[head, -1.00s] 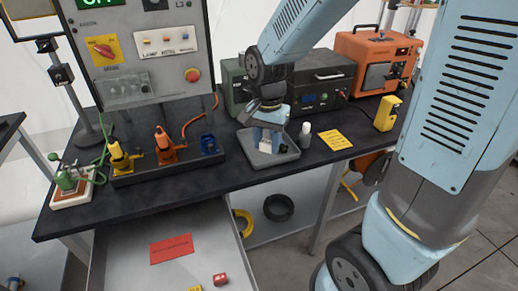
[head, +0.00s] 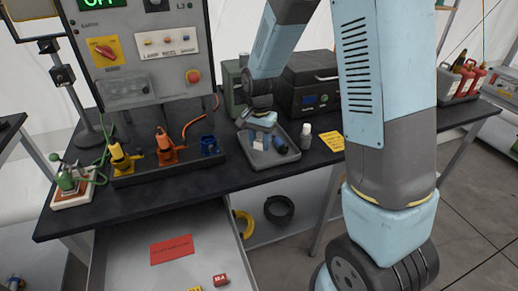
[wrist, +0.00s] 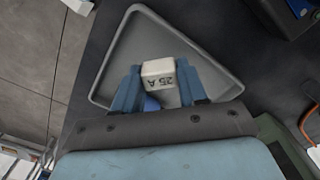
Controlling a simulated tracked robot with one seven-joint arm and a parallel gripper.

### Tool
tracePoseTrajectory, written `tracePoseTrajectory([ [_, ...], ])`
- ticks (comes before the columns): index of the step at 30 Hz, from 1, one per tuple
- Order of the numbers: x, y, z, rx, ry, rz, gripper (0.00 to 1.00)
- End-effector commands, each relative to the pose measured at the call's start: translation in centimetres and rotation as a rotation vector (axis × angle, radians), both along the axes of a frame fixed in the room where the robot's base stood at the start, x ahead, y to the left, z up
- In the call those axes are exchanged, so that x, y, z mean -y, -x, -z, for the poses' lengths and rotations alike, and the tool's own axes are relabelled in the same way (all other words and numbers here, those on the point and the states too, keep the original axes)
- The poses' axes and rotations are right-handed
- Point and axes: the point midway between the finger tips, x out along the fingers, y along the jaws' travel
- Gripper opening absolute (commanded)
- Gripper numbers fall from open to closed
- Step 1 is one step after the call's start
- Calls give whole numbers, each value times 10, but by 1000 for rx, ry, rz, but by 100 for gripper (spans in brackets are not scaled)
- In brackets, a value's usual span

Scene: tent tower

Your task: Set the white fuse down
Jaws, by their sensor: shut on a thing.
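The white fuse (wrist: 158,72), marked 25 A, sits between the two blue fingers of my gripper (wrist: 160,80) in the wrist view. My gripper is shut on it, over the grey tray (wrist: 221,79). In the head view my gripper (head: 261,143) is low over the left part of the tray (head: 284,159) on the black bench. Whether the fuse touches the tray floor cannot be told. A blue object (head: 280,145) lies in the tray just right of my gripper; a bit of blue (wrist: 151,104) shows behind the fuse in the wrist view.
A small white-capped container (head: 305,137) and a yellow note (head: 332,141) are right of the tray. A rack (head: 165,170) with yellow, orange and blue items is to the left. A dark case (head: 312,90) stands behind. An open drawer (head: 165,222) holds a red block (head: 220,281).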

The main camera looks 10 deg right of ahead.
Motion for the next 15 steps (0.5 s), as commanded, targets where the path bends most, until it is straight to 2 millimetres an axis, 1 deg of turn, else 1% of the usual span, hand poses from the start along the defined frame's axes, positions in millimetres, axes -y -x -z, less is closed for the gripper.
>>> tracePoseTrajectory([
  [5,0,-6,8,0,0,1,13],
  [9,0,-6,28,-2,1,1,13],
  [11,0,-6,34,-2,1,1,13],
  [15,0,-6,37,1,0,1,13],
])
